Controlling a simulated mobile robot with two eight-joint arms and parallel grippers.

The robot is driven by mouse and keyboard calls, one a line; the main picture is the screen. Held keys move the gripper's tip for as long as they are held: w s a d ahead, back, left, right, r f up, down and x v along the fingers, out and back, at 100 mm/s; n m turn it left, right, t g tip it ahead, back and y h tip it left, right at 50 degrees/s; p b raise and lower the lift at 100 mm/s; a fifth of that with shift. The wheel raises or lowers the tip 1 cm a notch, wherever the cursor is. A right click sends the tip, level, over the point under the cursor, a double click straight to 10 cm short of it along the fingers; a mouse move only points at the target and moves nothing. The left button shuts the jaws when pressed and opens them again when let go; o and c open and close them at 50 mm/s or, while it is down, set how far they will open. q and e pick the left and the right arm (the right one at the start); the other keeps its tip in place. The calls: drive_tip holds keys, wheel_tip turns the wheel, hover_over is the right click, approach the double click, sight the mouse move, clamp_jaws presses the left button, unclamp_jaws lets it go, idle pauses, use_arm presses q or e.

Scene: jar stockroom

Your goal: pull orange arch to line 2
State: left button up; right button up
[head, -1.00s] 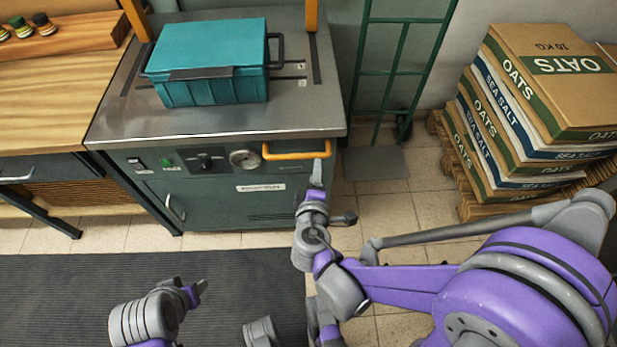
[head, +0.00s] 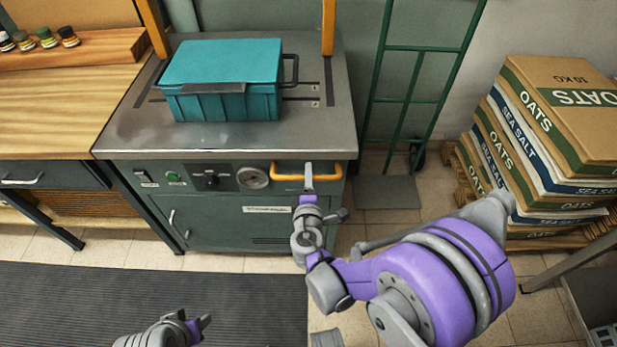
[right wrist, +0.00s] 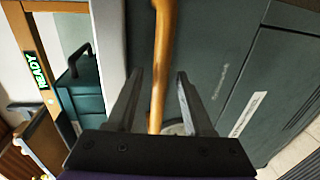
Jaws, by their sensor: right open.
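The orange arch stands over the steel-topped machine. In the head view only its left post (head: 154,25) and right post (head: 328,27) show; its top is out of frame. An orange bar handle (head: 288,178) is on the machine's front. My right gripper (head: 309,171) is at this handle, right of its middle. In the right wrist view the orange bar (right wrist: 161,50) lies between the open fingers (right wrist: 160,74). My left gripper (head: 205,321) is low at the bottom edge, away from the machine.
A teal crate (head: 222,80) sits on the machine top between the posts. A green hand truck (head: 418,95) and stacked sacks (head: 560,120) stand to the right. A wooden bench (head: 60,90) adjoins on the left. A dark ribbed mat (head: 150,300) covers the floor in front.

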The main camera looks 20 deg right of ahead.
drive_tip(key=shift+w, duration=0.2)
clamp_jaws()
idle(1.4)
